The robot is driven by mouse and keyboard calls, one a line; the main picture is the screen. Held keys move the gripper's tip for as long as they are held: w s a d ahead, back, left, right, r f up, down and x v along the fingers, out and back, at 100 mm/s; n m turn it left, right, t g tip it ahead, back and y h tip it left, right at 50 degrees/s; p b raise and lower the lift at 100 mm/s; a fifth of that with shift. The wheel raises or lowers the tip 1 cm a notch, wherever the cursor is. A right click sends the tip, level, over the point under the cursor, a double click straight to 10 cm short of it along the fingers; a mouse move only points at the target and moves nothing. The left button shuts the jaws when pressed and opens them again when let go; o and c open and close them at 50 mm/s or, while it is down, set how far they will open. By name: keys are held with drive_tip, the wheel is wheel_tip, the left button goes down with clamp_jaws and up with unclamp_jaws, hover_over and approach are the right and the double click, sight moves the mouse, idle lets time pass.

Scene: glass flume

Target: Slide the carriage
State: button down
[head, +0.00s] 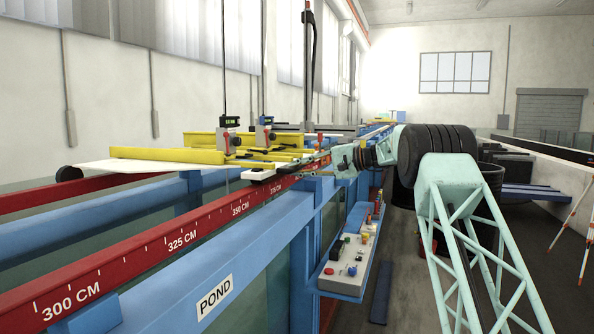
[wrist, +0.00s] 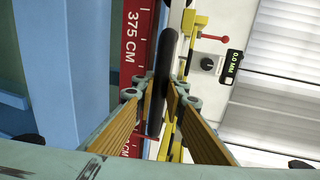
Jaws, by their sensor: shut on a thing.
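The carriage (head: 165,155) has yellow beams, a pale plate and upright gauges, and spans the flume on red rails (head: 182,238). My gripper (head: 322,160) is at the carriage's near right end, small in the head view. In the wrist view my gripper (wrist: 162,88) has its two tan-padded fingers closed on a dark bar (wrist: 156,105) that runs along the red rail (wrist: 136,38). The carriage's yellow parts and a gauge reading 0.0 MM (wrist: 234,66) are beside the bar. The bar's hidden part between the pads cannot be seen.
The near rail's scale reads from 300 CM upward, with 375 CM beside the fingers. A control panel (head: 348,256) on a blue shelf juts from the flume side below my arm. The rail toward the front left looks clear. A tripod (head: 580,225) stands far right.

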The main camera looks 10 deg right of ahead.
idle(0.3)
drive_tip(key=c, duration=2.6)
unclamp_jaws()
drive_tip(key=shift+d, duration=0.15)
drive_tip(key=v, duration=1.1)
drive_tip(key=shift+s+d, duration=0.25)
drive_tip(key=shift+s, duration=0.05)
drive_tip(key=shift+r, duration=0.1)
